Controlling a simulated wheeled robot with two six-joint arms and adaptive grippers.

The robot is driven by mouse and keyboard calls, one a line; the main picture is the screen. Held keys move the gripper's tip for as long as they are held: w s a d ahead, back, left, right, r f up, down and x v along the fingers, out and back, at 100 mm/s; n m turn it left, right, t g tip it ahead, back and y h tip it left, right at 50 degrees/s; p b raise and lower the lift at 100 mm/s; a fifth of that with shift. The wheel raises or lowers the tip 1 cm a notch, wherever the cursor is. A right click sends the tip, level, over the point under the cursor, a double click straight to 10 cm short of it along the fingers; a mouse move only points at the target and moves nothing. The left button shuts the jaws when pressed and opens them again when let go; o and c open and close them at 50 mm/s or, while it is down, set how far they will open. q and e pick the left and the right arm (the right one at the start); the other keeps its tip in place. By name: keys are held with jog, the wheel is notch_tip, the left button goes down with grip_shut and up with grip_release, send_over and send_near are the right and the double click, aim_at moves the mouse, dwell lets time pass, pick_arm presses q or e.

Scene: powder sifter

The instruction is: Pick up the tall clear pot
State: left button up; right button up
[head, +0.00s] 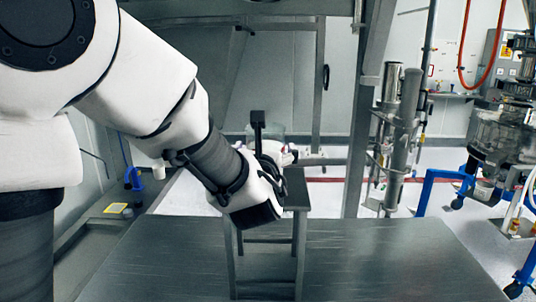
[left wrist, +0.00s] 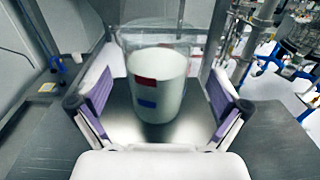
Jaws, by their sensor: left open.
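The tall clear pot (left wrist: 157,85) stands upright in the left wrist view. Its upper wall is see-through, its lower part looks white inside, and it has a red mark above a blue mark. In the head view only a clear upper bit of the pot (head: 276,129) shows behind my left wrist. My left gripper (left wrist: 160,98) is open, with one purple-padded finger on each side of the pot and a gap at both sides. In the head view my left gripper (head: 284,155) is largely hidden by its wrist. My right gripper is not in view.
Steel cylinders (head: 401,120) and a blue-framed machine (head: 440,177) stand at the right. Metal posts rise behind the work area. The near tabletop is clear.

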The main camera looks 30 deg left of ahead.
aim_at(263, 136)
pick_arm(q)
jog(key=w+a+r+p, duration=0.1)
jog(key=w+r+p, duration=0.1)
jog(key=p, duration=0.1)
jog(key=shift+w+a+r, duration=0.1)
jog(key=shift+a, duration=0.25)
jog(key=w+a, duration=0.1)
jog(key=w, duration=0.1)
jog(key=w+a+f+p, duration=0.1)
jog(key=w, duration=0.1)
jog(key=shift+a+f, duration=0.1)
jog(key=shift+f, duration=0.1)
jog(key=shift+s+r, duration=0.1)
jog(key=shift+s, duration=0.2)
jog(key=shift+c, duration=0.7)
jog(key=shift+s+d+r, duration=0.15)
jog(key=shift+d, duration=0.15)
jog(key=c, duration=1.1)
jog(key=shift+c, duration=1.3)
jog(key=shift+a, duration=0.1)
